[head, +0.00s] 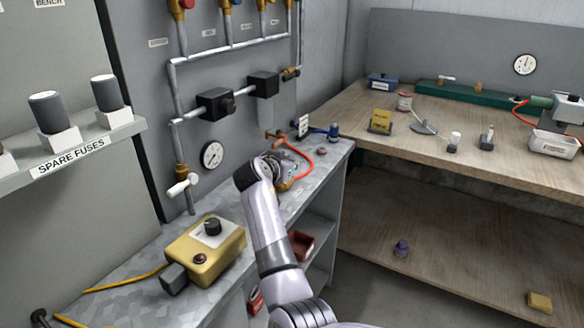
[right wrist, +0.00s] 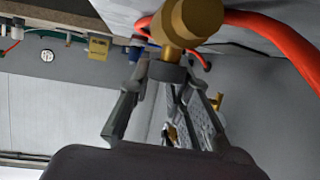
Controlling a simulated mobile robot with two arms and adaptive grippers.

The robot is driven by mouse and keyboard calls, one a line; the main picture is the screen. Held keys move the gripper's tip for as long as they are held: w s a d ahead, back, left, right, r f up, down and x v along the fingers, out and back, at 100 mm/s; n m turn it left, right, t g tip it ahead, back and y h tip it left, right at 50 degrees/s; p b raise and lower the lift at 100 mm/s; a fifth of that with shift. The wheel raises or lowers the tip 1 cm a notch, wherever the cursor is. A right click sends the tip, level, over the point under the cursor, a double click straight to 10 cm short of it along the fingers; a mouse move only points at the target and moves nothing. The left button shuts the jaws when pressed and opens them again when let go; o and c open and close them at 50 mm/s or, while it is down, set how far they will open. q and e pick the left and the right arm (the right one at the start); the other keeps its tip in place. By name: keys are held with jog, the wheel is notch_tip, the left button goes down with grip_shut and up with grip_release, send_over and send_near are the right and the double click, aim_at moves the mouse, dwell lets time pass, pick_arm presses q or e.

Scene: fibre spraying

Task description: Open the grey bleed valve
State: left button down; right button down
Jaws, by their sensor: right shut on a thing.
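My right gripper (head: 284,172) is over the far part of the grey workbench (head: 318,160), largely hidden behind its own wrist. In the right wrist view, the fingers of this gripper (right wrist: 164,84) are shut on a dark grey part (right wrist: 168,72), which I take to be the bleed valve's handle. That part sits on a brass fitting (right wrist: 186,22) with a red hose beside it. How far the handle is turned cannot be told. My left gripper is not in view.
A red hose (head: 300,152) curves close to my right gripper. A pressure gauge (head: 212,155) and a white-handled valve (head: 182,186) are left of it. A yellow control box (head: 204,252) stands nearer on the bench. A wooden bench (head: 455,165) stands at right.

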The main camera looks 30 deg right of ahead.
jog(key=shift+s+d, duration=0.1)
dwell(0.4)
jog(key=c, duration=1.5)
grip_release()
notch_tip(320, 180, up, 10)
